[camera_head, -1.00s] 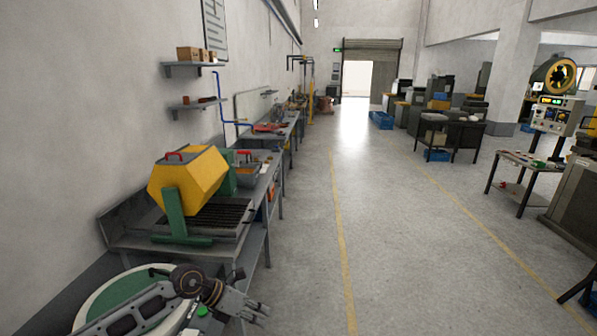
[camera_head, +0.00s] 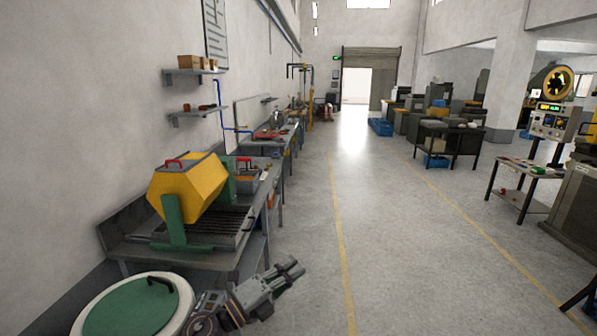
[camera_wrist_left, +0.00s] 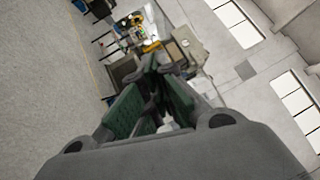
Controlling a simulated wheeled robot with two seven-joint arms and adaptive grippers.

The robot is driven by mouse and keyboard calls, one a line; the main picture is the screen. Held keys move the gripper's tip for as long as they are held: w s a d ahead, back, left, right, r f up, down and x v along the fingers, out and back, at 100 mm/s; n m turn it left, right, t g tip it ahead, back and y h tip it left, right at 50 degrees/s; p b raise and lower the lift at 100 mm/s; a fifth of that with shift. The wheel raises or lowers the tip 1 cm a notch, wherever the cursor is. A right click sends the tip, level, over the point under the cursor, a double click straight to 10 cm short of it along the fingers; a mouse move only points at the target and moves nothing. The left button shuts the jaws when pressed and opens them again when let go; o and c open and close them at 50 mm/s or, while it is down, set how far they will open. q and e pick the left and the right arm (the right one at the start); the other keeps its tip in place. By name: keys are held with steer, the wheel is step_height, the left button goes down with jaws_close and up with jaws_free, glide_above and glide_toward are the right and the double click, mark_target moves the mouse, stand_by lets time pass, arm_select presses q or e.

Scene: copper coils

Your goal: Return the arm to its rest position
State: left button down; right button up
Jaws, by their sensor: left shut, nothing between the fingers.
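My left gripper (camera_head: 292,268) shows at the bottom of the head view, to the right of a round tub and in front of the metal bench. It is shut with nothing between its fingers and points toward the upper right, over the floor. In the left wrist view, the green-padded fingers (camera_wrist_left: 150,68) come together at their tips and are empty. Most of my left arm is out of the picture below. My right arm and gripper are not in view.
A round tub with a green lid (camera_head: 130,318) stands close at the lower left. A yellow drum (camera_head: 190,187) sits on a green stand on the metal bench (camera_head: 135,249) along the left wall. The floor (camera_head: 390,270) to the right is clear.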

arm_select(q)
steer(key=w+a+f+n+t+y, duration=0.25)
steer(key=a+n+t+y, duration=0.35)
steer(key=a+n+y, duration=0.8)
steer(key=s+a+f+n+g+y, duration=0.2)
steer(key=s+a+f+n+g, duration=0.15)
steer(key=f+n, duration=0.2)
steer(key=s+a+f+n+g+y, duration=0.1)
steer(key=s+a+f+n+g, duration=0.15)
steer(key=s+f+n, duration=0.35)
steer(key=s+f+n+g+h, duration=0.1)
steer(key=s+f+g, duration=0.45)
steer(key=s, duration=0.25)
steer(key=s+f+n+g, duration=0.2)
steer(key=s+f+g, duration=0.2)
steer(key=s+f, duration=0.3)
steer(key=s+f+g, duration=0.1)
steer(key=s+f, duration=0.2)
steer(key=f, duration=2.9)
steer(key=s+a+f, duration=0.2)
steer(key=s+f, duration=0.8)
steer(key=s, duration=0.1)
steer(key=s+a+f+g, duration=0.1)
steer(key=s+a+f, duration=0.1)
steer(key=s+f, duration=0.8)
steer(key=shift+s+a+m, duration=0.3)
steer(key=shift+s+m, duration=0.15)
steer(key=shift+s, duration=0.5)
steer(key=shift+w+g, duration=0.1)
steer(key=shift+g, duration=0.15)
